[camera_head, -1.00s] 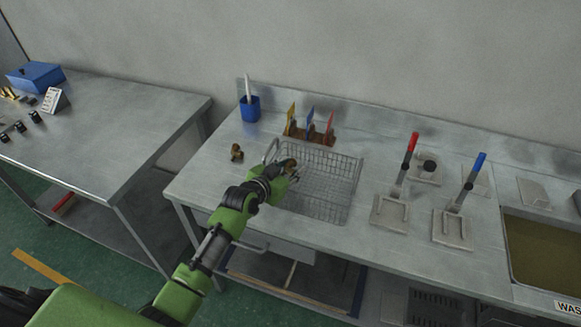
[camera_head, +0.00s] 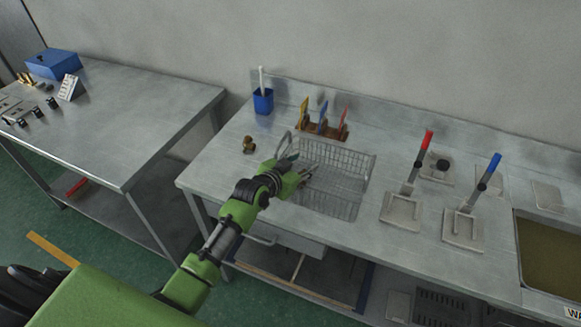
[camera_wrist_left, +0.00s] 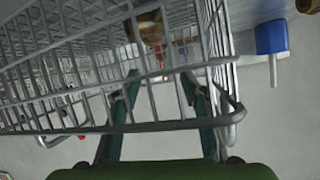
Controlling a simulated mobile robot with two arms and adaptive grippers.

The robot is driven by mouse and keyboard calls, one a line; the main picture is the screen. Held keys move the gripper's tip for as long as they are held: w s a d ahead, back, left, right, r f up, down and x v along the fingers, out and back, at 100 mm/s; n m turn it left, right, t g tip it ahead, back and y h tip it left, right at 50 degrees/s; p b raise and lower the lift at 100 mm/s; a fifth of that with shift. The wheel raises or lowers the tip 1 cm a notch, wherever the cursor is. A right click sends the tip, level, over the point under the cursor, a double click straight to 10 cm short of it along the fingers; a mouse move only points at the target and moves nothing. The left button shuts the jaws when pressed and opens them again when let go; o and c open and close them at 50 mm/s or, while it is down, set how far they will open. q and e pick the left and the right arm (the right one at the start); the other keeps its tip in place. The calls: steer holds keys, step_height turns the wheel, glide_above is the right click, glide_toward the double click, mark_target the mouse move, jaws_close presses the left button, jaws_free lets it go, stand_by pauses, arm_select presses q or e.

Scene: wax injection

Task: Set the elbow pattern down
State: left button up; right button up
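My left gripper (camera_head: 302,166) is at the left side of the wire basket (camera_head: 352,160), its fingers at the basket's left end. In the left wrist view its two fingers (camera_wrist_left: 160,82) stand apart with nothing held between them, and basket wires (camera_wrist_left: 60,85) cross in front of them. A brown-gold piece, which looks like the elbow pattern (camera_wrist_left: 148,27), shows beyond the fingertips, partly behind wires; it seems to be in the basket. Another brown piece (camera_head: 249,145) stands on the bench left of the basket. My right gripper is not in view.
A blue cup (camera_head: 263,101) and a rack with coloured cards (camera_head: 322,130) stand behind the basket. Two lever tools, red-handled (camera_head: 423,141) and blue-handled (camera_head: 494,163), stand to the right. A tank (camera_head: 548,250) is at far right. The bench front-left is clear.

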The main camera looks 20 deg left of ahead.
arm_select(q)
steer(key=b+v, duration=0.1)
steer(key=v, duration=1.1)
steer(key=shift+r, duration=0.2)
